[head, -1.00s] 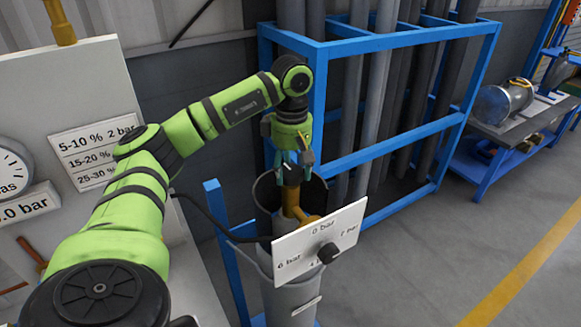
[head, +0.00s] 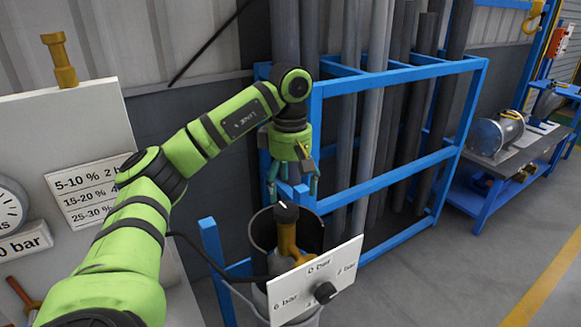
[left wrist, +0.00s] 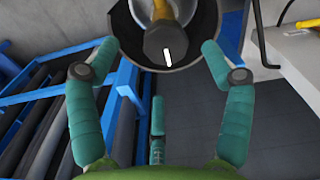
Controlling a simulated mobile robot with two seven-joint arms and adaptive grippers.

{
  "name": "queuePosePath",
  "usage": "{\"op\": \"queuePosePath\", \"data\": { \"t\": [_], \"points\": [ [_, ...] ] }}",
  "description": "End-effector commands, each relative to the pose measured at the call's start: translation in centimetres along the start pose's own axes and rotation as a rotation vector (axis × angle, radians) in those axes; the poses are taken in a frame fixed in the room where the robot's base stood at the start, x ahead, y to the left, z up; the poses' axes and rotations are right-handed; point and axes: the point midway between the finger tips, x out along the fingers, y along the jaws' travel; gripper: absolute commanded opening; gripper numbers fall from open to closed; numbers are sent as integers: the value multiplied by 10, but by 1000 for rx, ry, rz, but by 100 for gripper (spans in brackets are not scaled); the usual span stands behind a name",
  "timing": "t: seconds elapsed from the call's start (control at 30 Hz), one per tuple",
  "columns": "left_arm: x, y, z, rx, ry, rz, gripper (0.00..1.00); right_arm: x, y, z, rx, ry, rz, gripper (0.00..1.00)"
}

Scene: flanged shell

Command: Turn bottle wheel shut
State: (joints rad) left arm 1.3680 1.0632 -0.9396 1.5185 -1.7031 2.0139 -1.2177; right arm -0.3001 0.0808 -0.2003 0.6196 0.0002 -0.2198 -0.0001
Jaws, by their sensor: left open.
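The bottle wheel (head: 287,212) is a small dark knob with a white mark, on top of a brass valve (head: 288,240). The valve stands inside a dark open collar (head: 262,228) at the top of the grey bottle. My left gripper (head: 292,190) points down just above the wheel, with its teal fingers spread and empty. In the left wrist view the wheel (left wrist: 160,42) lies between and a little beyond the two fingers, apart from both. Its white mark is plain there. My right gripper is not in view.
A white pressure panel (head: 345,262) with a black knob (head: 325,292) stands in front of the valve. A blue rack (head: 400,160) with grey pipes is behind. A board with a gauge (head: 8,208) stands at the left. Floor (head: 440,270) at right is clear.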

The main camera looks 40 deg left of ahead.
Motion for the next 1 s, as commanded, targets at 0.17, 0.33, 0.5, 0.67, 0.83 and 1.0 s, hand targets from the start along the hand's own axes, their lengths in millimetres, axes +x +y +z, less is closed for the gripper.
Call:
{"op": "queuePosePath", "data": {
  "t": [0.17,0.33,0.5,0.67,0.83,1.0],
  "points": [
    [-22,0,0,-2,3,0,80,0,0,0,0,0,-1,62],
    [-39,0,1,1,3,-2,80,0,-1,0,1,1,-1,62],
    [-48,0,1,1,2,-5,80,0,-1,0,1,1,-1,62],
    [-51,0,2,1,1,-7,80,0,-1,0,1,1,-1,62],
    [-51,0,2,1,1,-7,80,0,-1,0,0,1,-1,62],
    [-51,0,2,1,2,-7,80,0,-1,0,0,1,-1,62]
  ]
}}
